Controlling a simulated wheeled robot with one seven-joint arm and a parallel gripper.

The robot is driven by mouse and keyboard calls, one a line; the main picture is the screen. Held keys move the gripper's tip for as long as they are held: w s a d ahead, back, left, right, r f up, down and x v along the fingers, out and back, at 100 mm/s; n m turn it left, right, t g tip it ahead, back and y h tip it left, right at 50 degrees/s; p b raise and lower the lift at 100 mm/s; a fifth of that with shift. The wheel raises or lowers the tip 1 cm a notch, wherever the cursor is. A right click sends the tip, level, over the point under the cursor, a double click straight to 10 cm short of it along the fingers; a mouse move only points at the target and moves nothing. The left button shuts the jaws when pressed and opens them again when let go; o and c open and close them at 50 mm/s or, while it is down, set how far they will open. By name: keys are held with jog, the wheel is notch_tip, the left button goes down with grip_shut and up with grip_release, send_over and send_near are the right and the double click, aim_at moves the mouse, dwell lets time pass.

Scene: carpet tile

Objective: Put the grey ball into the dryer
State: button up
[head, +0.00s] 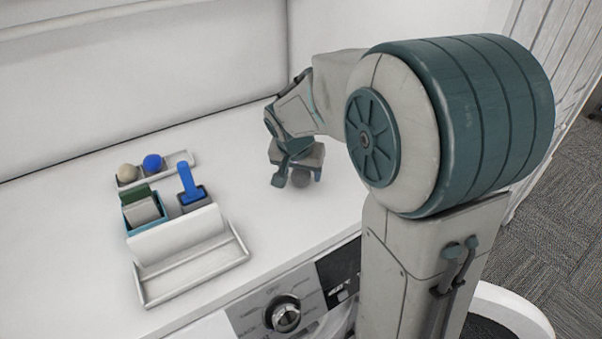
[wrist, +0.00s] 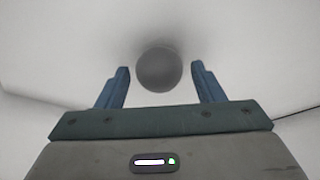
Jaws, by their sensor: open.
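The grey ball (head: 300,179) rests on the white counter, partly hidden behind my gripper in the head view. My gripper (head: 296,180) is just over it. In the wrist view the grey ball (wrist: 159,69) lies between the two blue fingers of my open gripper (wrist: 163,78), near their tips, with a gap on each side. The dryer (head: 285,313) is below the counter, with its dial and dark display panel at the front. Its round white door (head: 515,312) stands out to the right, partly hidden by my arm.
A small tray (head: 181,163) holds a beige ball (head: 127,173) and a blue ball (head: 152,163). Nearby are a teal box (head: 131,220), a blue-handled tool (head: 190,182) in a grey holder and a white rack (head: 242,258). The counter around my gripper is clear.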

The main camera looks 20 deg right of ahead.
jog(key=shift+f, duration=0.2)
jog(key=c, duration=1.1)
jog(key=shift+w+r, duration=0.1)
jog(key=shift+r, duration=0.1)
jog(key=shift+c, duration=0.2)
